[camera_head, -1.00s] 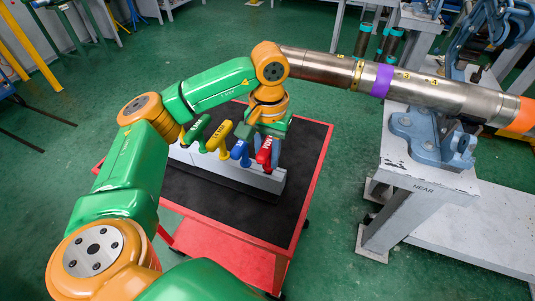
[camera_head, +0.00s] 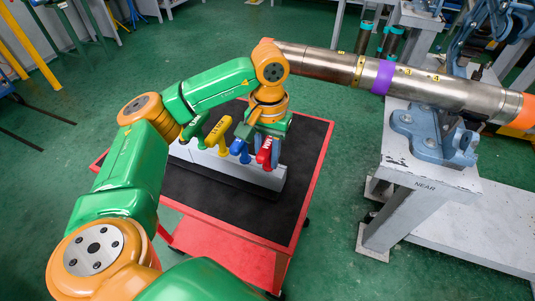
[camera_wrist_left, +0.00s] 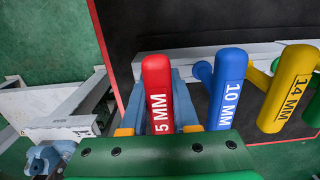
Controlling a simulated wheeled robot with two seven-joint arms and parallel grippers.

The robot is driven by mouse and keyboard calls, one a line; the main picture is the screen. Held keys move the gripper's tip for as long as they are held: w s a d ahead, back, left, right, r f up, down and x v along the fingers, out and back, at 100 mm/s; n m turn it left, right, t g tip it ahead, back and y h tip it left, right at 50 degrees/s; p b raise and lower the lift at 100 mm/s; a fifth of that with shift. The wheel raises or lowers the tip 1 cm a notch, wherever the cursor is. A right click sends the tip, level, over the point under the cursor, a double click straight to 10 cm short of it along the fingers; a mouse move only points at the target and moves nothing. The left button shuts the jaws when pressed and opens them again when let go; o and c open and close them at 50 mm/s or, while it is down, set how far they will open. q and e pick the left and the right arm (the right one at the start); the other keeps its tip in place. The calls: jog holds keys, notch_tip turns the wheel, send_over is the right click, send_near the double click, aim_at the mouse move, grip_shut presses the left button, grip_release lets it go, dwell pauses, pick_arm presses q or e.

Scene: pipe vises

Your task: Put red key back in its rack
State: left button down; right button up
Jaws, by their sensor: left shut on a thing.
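The red key (camera_head: 264,152), marked 5 MM, is at the right end of the grey rack (camera_head: 262,178) in the head view. My left gripper (camera_head: 270,147) reaches down over that end and is shut on the red key. In the left wrist view the red handle (camera_wrist_left: 157,95) stands between the fingers (camera_wrist_left: 160,112). Its lower part is hidden, so I cannot tell how deep it sits in the rack (camera_wrist_left: 265,70). The blue 10 MM key (camera_wrist_left: 227,90) is close beside it. My right gripper is not in view.
A yellow 14 MM key (camera_head: 219,136) and a green key (camera_head: 198,128) stand farther left in the rack. The rack is on a black-topped red cart (camera_head: 303,195). A steel pipe (camera_head: 435,90) lies across a blue vise (camera_head: 432,140) on the bench at right.

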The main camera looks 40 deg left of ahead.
aim_at(268, 143)
pick_arm(q)
jog(key=shift+f, duration=0.15)
dwell(0.4)
jog(key=c, duration=0.6)
grip_release()
notch_tip(268, 143, up, 7)
jog(key=shift+w+r+p, duration=0.1)
jog(key=shift+p, duration=0.4)
